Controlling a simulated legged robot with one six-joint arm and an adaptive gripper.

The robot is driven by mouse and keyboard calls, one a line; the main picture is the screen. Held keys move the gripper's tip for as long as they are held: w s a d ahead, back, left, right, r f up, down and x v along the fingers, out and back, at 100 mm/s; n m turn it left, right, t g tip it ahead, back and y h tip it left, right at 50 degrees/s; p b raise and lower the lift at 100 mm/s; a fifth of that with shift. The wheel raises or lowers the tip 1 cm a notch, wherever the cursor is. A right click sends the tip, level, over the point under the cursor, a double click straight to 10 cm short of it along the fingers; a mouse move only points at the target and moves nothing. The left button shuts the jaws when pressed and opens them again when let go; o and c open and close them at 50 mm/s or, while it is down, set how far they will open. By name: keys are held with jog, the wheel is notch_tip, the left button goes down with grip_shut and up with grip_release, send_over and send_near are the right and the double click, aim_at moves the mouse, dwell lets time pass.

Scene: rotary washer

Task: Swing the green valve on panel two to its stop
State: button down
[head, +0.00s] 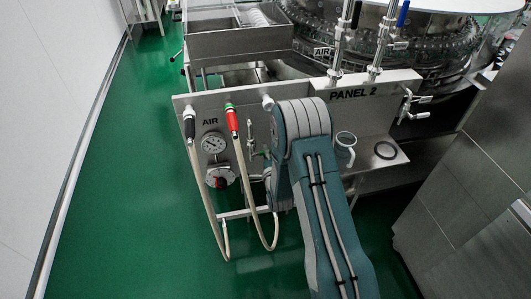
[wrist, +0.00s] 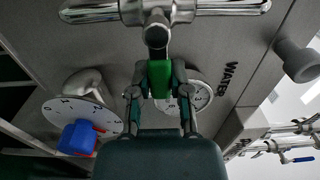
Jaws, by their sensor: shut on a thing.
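The green valve (wrist: 160,78) has a short green handle on a metal stem, in the middle of the wrist view below a chrome pipe. My gripper (wrist: 159,88) is shut on this handle, one dark finger on each side of it. In the head view a small bit of green (head: 263,153) shows just left of my arm. There my arm hides most of the gripper and valve. Panel two (head: 405,84) is the steel panel lettered "PANEL 2".
In the wrist view a gauge (wrist: 203,95) sits behind the handle, and a dial with a blue knob (wrist: 78,138) is at left. The head view shows a red-handled hose fitting (head: 232,120), an air gauge (head: 213,143) and a mug (head: 344,150) on a shelf. Green floor at left is clear.

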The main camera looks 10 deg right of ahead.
aim_at(257, 153)
jog(key=shift+n, duration=0.5)
jog(key=n, duration=0.1)
jog(key=r+n, duration=0.1)
jog(key=n, duration=0.2)
jog(key=shift+a+r, duration=0.25)
jog(key=shift+r, duration=0.05)
jog(key=n, duration=0.2)
jog(key=a+r+n, duration=0.1)
jog(key=n, duration=0.1)
jog(key=shift+r+n, duration=0.15)
jog(key=shift+n, duration=0.15)
jog(key=n, duration=0.1)
jog(key=a+n, duration=0.1)
jog(key=n, duration=0.2)
jog(key=shift+a+r+n, duration=0.25)
jog(key=shift+r+n, duration=0.05)
jog(key=shift+r, duration=0.05)
jog(key=shift+a+n, duration=0.35)
jog(key=shift+n, duration=0.55)
jog(key=shift+a+n, duration=0.3)
jog(key=shift+n, duration=0.6)
jog(key=c, duration=0.6)
grip_release()
jog(key=shift+o, duration=0.2)
jog(key=shift+a+r, duration=0.1)
